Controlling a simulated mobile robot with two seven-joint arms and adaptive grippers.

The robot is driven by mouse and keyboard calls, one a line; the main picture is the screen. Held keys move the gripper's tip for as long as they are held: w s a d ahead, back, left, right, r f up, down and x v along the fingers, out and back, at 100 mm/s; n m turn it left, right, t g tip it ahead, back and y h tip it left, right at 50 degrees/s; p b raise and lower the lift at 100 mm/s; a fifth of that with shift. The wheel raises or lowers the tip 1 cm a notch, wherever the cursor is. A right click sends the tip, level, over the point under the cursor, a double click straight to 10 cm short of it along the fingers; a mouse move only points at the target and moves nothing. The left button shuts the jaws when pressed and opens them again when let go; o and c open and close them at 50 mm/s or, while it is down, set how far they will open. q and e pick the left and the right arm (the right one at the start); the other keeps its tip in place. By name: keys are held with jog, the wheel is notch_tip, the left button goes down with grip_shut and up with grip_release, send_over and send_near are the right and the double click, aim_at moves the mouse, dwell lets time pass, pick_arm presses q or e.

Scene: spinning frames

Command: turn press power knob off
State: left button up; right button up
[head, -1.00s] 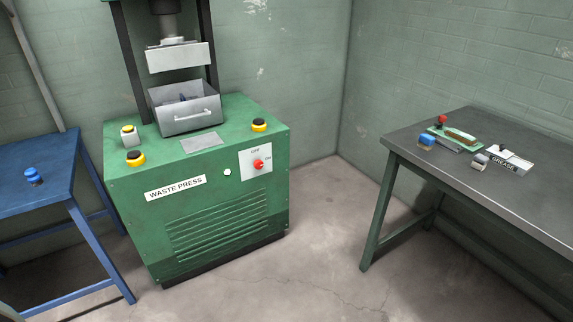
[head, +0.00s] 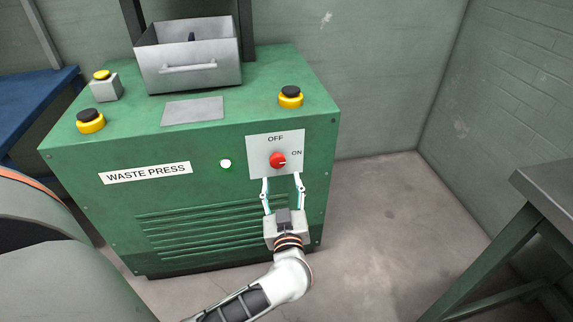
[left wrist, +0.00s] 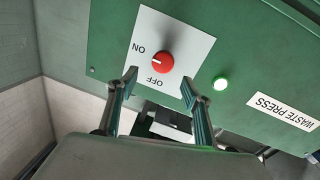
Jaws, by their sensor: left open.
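The red power knob (head: 277,160) sits on a white plate (head: 292,140) on the front of the green waste press (head: 70,178). The plate reads OFF above the knob and ON to its right. The knob's white mark points right, toward ON. My left gripper (head: 282,179) is open, its two fingers just below the knob and spread to either side of it. In the left wrist view the knob (left wrist: 162,62) shows upside down, beyond and between the open fingertips (left wrist: 159,78), with nothing between the fingers. My right gripper is not in view.
A white indicator light (head: 226,164) with a green rim is left of the plate. Yellow-and-black buttons (head: 291,97) and a metal bin (head: 190,58) are on top of the press. A grey table (head: 555,180) stands at right, with bare floor between.

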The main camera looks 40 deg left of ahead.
aim_at(278, 164)
pick_arm(q)
jog(key=x, duration=0.2)
jog(key=b+x, duration=0.1)
jog(key=x, duration=0.1)
jog(key=f+x, duration=0.1)
jog(key=x, duration=0.2)
jog(key=shift+s+a+f+b, duration=0.1)
jog(key=shift+s+a+b, duration=0.1)
jog(key=shift+b, duration=0.2)
jog(key=shift+w+a, duration=0.35)
jog(key=shift+w, duration=0.1)
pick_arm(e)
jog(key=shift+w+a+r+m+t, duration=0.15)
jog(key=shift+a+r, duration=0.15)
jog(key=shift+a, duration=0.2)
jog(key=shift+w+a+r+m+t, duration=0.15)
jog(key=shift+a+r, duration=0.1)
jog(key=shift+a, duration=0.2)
pick_arm(q)
jog(key=c, duration=1.1)
